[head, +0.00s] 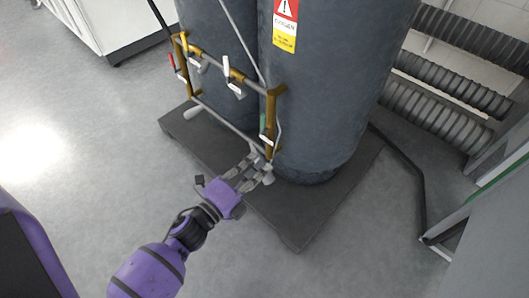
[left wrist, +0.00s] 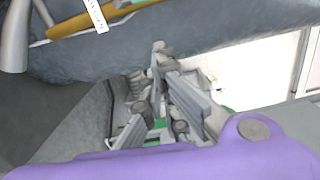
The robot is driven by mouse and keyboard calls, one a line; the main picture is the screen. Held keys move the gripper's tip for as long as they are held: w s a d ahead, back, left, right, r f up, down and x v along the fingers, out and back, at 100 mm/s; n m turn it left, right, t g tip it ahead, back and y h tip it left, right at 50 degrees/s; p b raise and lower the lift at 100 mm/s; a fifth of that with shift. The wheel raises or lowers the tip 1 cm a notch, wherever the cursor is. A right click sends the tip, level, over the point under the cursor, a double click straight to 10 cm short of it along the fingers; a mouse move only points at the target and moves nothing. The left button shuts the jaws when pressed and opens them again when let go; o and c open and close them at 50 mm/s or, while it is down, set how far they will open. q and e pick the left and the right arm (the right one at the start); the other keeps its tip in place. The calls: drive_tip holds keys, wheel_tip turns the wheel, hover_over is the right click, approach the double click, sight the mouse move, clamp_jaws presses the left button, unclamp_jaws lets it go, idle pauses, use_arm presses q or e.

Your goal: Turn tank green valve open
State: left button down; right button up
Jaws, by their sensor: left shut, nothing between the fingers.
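The green valve handle (head: 263,125) is small and upright on the right golden-brown post of the pipe frame, in front of the right dark grey tank (head: 325,85). My left gripper (head: 262,165) is shut and empty, just below the green handle, near the foot of that post and the tank base. A gap to the handle seems to remain. In the left wrist view, the shut left gripper (left wrist: 160,60) points toward the grey tank side. A golden-brown pipe (left wrist: 75,29) with a white tag (left wrist: 97,14) lies at the top there. My right gripper is not in view.
A red handle (head: 172,62) and white tagged valves, such as one (head: 236,90), sit on the frame to the left. The tanks stand on a dark platform (head: 295,225). Corrugated hoses (head: 455,92) line the right wall. The grey floor (head: 90,150) at left is clear.

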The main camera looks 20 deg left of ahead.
use_arm(q)
drive_tip(key=w+b, duration=0.1)
drive_tip(key=w, duration=0.9)
drive_tip(key=shift+w+a+b, duration=0.2)
drive_tip(key=shift+a+b, duration=0.15)
drive_tip(key=shift+a, duration=0.1)
drive_tip(key=shift+r, duration=0.2)
drive_tip(key=shift+w+a+r+n+p, duration=0.2)
drive_tip(key=shift+w+a+n+p, duration=0.1)
drive_tip(key=shift+a+n+p, duration=0.3)
